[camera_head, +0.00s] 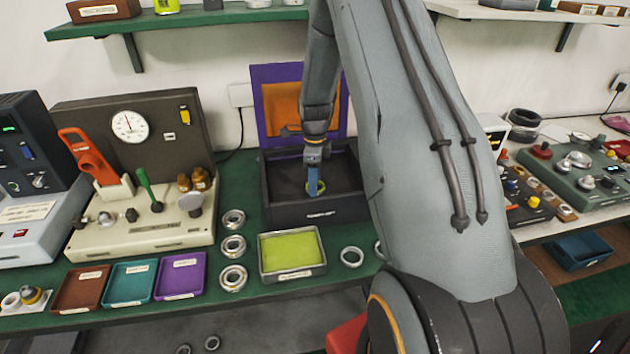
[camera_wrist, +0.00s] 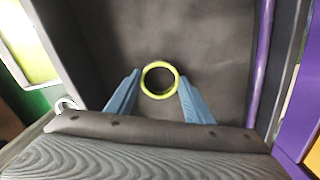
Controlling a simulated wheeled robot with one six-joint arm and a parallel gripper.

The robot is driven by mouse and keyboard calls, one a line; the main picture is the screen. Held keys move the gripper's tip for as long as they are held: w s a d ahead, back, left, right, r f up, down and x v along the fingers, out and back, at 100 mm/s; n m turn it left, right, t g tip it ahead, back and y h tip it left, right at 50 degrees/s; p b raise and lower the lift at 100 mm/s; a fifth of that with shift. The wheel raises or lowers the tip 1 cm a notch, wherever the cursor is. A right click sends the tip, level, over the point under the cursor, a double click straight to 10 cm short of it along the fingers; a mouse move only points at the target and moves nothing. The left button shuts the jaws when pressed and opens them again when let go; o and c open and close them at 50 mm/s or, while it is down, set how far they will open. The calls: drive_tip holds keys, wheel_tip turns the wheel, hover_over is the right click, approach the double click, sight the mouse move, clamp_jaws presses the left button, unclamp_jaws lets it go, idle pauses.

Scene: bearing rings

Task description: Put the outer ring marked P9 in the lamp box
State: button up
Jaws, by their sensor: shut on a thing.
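My gripper (camera_head: 314,184) is down inside an open dark box (camera_head: 318,212) with a raised purple and orange lid. It also shows in the wrist view (camera_wrist: 159,76), where its two blue fingers are shut on a yellow-green ring (camera_wrist: 160,96). The ring is held between the fingertips, over the box's dark floor (camera_wrist: 205,40). I cannot tell whether it touches the floor. A P9 mark cannot be read on the ring. The box's front label is too small to read, so I cannot confirm that it is the lamp box.
A tray with a yellow-green bottom (camera_head: 291,252) stands before the box. Several metal rings stand left of it, and another ring (camera_head: 351,257) lies to its right. Brown (camera_head: 80,290), teal (camera_head: 130,284) and purple (camera_head: 181,275) trays line the bench's front. A gauge panel (camera_head: 130,150) stands left.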

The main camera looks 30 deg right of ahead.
drive_tip(key=o, duration=1.1)
drive_tip(key=shift+f, duration=0.1)
wheel_tip(320, 180, up, 12)
drive_tip(key=f+b, duration=0.1)
drive_tip(key=b, duration=0.3)
drive_tip(key=s+a+n+t, duration=0.1)
drive_tip(key=s+a+n, duration=0.7)
drive_tip(key=s+n, duration=0.3)
drive_tip(key=s+a+r+n, duration=0.1)
drive_tip(key=s+a+n, duration=0.8)
drive_tip(key=n, duration=0.5)
drive_tip(key=s, duration=0.2)
drive_tip(key=shift+s+r+t, duration=0.2)
drive_tip(key=shift+s+t, duration=0.2)
drive_tip(key=shift+a, duration=0.1)
drive_tip(key=shift+f+b, duration=1.15)
drive_tip(key=shift+b, duration=0.05)
